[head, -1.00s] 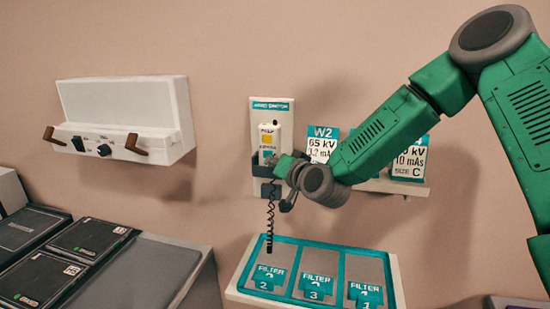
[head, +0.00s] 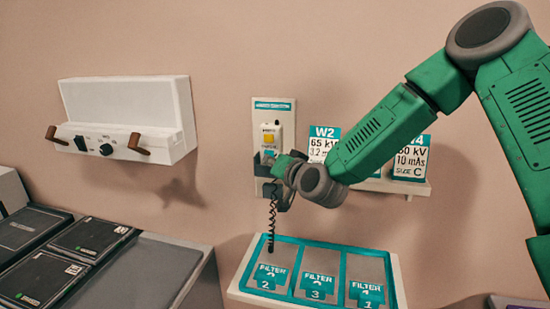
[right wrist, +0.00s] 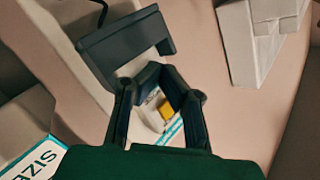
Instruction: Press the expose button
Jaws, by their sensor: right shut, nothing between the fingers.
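The hand switch (head: 270,133) is a white unit in a dark holder on a pale wall plate with a teal header (head: 273,105). It carries a yellow button (head: 268,139), which also shows in the right wrist view (right wrist: 166,110). Small lettering sits above and below the yellow button; a teal patch lies lower, partly hidden by my gripper. My right gripper (head: 271,163) is shut and empty at the lower part of the switch; I cannot tell whether it touches. In the right wrist view its fingers (right wrist: 162,72) meet near the dark holder. My left gripper is not in view.
A coiled black cord (head: 271,225) hangs below the switch. A shelf with setting cards (head: 412,165) is to the right, behind my arm. A filter tray (head: 240,285) lies below. A white control box (head: 128,110) with handles is on the left wall, above dark cassettes (head: 92,238).

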